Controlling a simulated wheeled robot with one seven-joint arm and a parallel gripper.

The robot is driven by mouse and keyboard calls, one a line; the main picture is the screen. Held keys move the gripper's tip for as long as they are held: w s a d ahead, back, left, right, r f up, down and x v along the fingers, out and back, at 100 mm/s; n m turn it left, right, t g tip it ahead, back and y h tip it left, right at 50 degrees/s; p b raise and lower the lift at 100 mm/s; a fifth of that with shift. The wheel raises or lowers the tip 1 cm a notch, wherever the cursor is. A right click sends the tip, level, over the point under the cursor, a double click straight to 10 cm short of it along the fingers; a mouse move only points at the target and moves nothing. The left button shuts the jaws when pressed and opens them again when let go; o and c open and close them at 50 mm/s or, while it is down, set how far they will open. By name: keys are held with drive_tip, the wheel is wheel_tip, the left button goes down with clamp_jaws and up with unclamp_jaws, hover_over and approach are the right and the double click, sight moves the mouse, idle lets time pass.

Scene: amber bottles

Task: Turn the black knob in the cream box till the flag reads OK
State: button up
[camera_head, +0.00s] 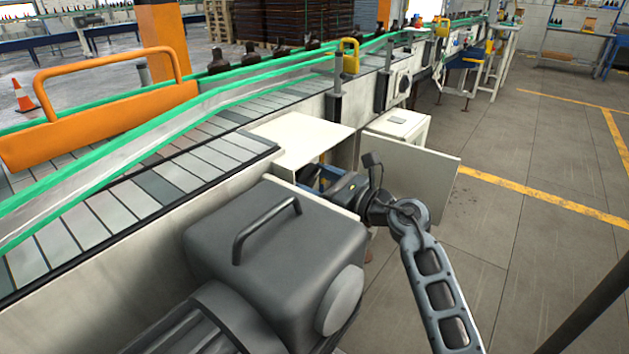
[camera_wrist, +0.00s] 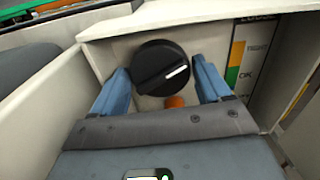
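The cream box (camera_head: 300,137) stands beside the conveyor in the head view, its door panel (camera_head: 412,172) swung open. In the wrist view the black knob (camera_wrist: 162,68) is on the box's inner wall, its white line pointing right and slightly up. My gripper (camera_wrist: 160,72) is open, with one blue finger on each side of the knob. A gap shows at the right finger; contact at the left is unclear. A scale (camera_wrist: 251,60) to the right carries TIGHT and OK labels and green and orange bands. Which label the flag reads is unclear. In the head view my gripper (camera_head: 322,178) is partly hidden.
An orange button-like part (camera_wrist: 175,101) sits just below the knob, between the fingers. Cream side walls enclose the space closely. The conveyor (camera_head: 165,180) with green rails runs along the left, and a big grey motor housing (camera_head: 275,255) stands in front. Open floor lies right.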

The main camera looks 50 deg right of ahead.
drive_tip(key=c, duration=0.6)
drive_tip(key=shift+c, duration=0.2)
drive_tip(key=shift+r+p, duration=0.15)
drive_tip(key=shift+p, duration=0.35)
drive_tip(key=shift+r+m+p, duration=0.1)
drive_tip(key=shift+m+p, duration=0.7)
drive_tip(key=shift+p, duration=0.1)
drive_tip(key=m+p, duration=0.2)
drive_tip(key=p, duration=0.1)
drive_tip(key=m+p, duration=0.2)
drive_tip(key=p, duration=0.1)
drive_tip(key=shift+m, duration=0.3)
drive_tip(key=shift+f+m+p, duration=0.2)
drive_tip(key=shift+m+p, duration=1.25)
drive_tip(key=shift+m, duration=0.05)
drive_tip(key=shift+f, duration=0.1)
